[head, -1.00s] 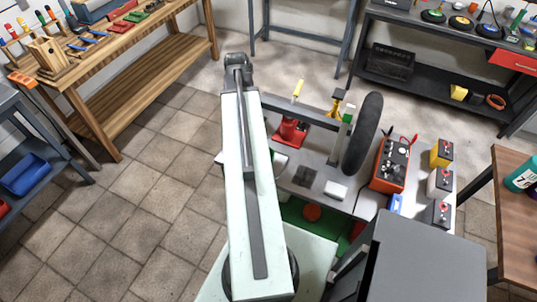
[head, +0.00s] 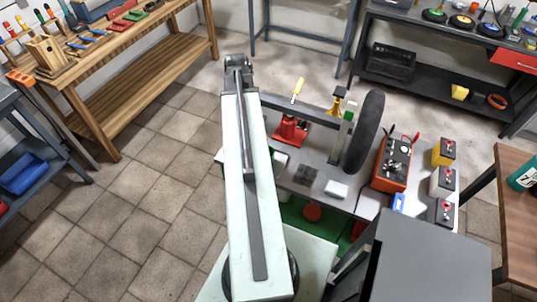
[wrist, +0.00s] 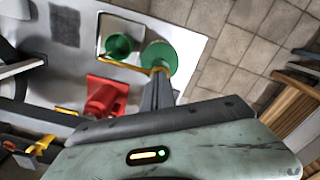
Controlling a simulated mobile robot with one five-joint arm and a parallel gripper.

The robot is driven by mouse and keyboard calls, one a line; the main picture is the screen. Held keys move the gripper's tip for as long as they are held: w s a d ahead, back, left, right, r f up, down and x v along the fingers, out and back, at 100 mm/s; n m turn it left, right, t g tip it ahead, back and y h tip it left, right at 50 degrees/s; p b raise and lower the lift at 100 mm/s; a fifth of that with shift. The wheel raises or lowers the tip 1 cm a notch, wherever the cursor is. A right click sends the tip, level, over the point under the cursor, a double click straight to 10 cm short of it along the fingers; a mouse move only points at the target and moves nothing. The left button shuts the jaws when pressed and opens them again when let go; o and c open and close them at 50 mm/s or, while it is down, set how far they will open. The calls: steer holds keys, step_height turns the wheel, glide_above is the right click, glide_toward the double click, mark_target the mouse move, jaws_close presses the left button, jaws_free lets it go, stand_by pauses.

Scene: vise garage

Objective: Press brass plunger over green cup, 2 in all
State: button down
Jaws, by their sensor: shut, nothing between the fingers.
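In the wrist view a green cup (wrist: 118,46) stands on a white tray (wrist: 109,22) on the grey bench top. Beside it, to the right, is a round green dish-like top (wrist: 161,55), with a brass-coloured rod or spout (wrist: 137,67) running from near it toward the cup. The plunger itself is not clearly seen. My gripper (wrist: 158,76) is shut and empty, its fingertips overlapping the lower edge of the green top; whether they touch cannot be told. In the head view my arm hides the gripper, cup and green top.
The red jack (wrist: 104,97) is close left of my fingers in the wrist view. Open tiled floor lies left of my arm.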

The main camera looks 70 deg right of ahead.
steer(key=shift+f+b, duration=0.45)
steer(key=shift+f, duration=0.15)
steer(key=shift+r, duration=0.1)
steer(key=shift+r+p, duration=1.45)
steer(key=shift+p, duration=0.1)
steer(key=shift+f, duration=0.1)
steer(key=shift+f+b, duration=1.35)
steer(key=shift+b, duration=0.1)
steer(key=shift+r, duration=0.1)
steer(key=shift+r+p, duration=1.35)
steer(key=shift+p, duration=0.1)
steer(key=shift+r, duration=0.1)
